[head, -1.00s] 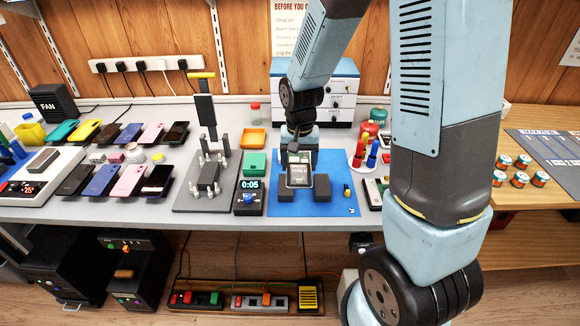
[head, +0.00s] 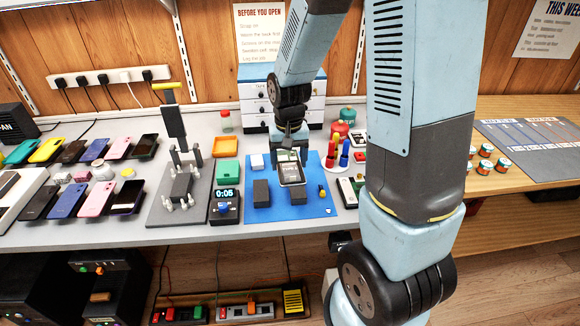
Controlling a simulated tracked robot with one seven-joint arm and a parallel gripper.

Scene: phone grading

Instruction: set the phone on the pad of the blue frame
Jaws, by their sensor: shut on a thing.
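My gripper (head: 290,154) is shut on a phone with a pale rim (head: 292,174) and holds it by its far end. The phone is over the blue mat (head: 253,212), behind and between two dark blocks, and looks lifted a little above them. The fingertips are small and partly hidden. A grey stand with a yellow handle (head: 175,131) rises from a dark plate at the left of the mat, with a dark block and several pale posts on it. I cannot make out a blue frame with a pad in this view.
The dark blocks (head: 261,193) (head: 305,194) stand on the mat. A timer (head: 224,208) and a green box (head: 228,172) are at its left, colored tools (head: 344,155) at its right. Several phones lie in rows at the left. A drawer unit (head: 256,105) stands behind my gripper.

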